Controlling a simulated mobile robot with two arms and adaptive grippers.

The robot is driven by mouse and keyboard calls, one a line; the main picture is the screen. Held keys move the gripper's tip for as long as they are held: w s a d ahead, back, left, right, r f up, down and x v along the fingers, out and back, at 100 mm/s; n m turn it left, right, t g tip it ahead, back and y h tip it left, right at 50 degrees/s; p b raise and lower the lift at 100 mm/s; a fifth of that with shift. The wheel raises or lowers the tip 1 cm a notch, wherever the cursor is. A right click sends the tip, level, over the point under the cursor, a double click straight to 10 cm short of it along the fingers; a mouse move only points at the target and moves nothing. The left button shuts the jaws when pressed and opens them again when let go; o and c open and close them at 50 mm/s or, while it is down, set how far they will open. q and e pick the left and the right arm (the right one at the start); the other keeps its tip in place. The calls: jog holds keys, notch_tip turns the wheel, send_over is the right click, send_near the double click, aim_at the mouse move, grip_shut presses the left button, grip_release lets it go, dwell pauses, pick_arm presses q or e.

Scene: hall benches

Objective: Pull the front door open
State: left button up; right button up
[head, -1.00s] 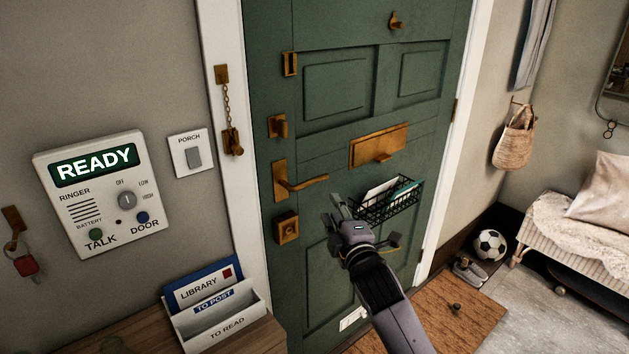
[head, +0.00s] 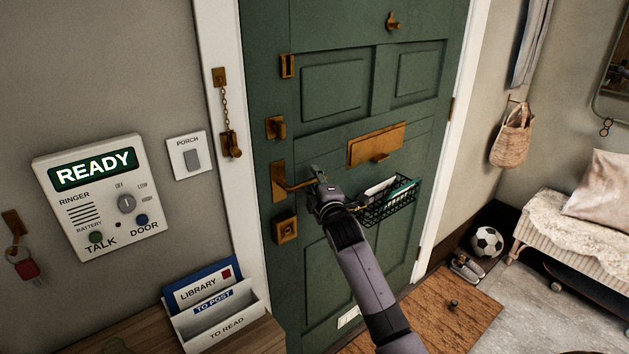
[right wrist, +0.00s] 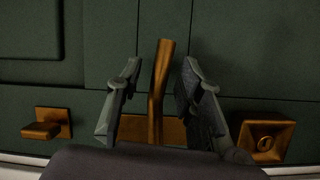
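The green front door (head: 330,130) is shut in its white frame. Its brass lever handle (head: 279,180) sits on the door's left side, between a thumb-turn (head: 276,127) above and a lock (head: 286,230) below. My right gripper (head: 319,176) is at the free end of the lever. In the right wrist view, my right gripper (right wrist: 162,66) is open, with one finger on each side of the lever (right wrist: 158,85); gaps show between the fingers and the lever. My left gripper is not in view.
A door chain (head: 227,110) hangs on the left frame, clear of the door. A wire basket (head: 390,205) hangs on the door beside my right wrist. A doormat (head: 450,310), shoes (head: 467,268) and a football (head: 487,242) are on the floor at right. An intercom (head: 100,200) is on the left wall.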

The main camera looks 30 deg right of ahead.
grip_shut()
dwell(0.4)
dwell(0.4)
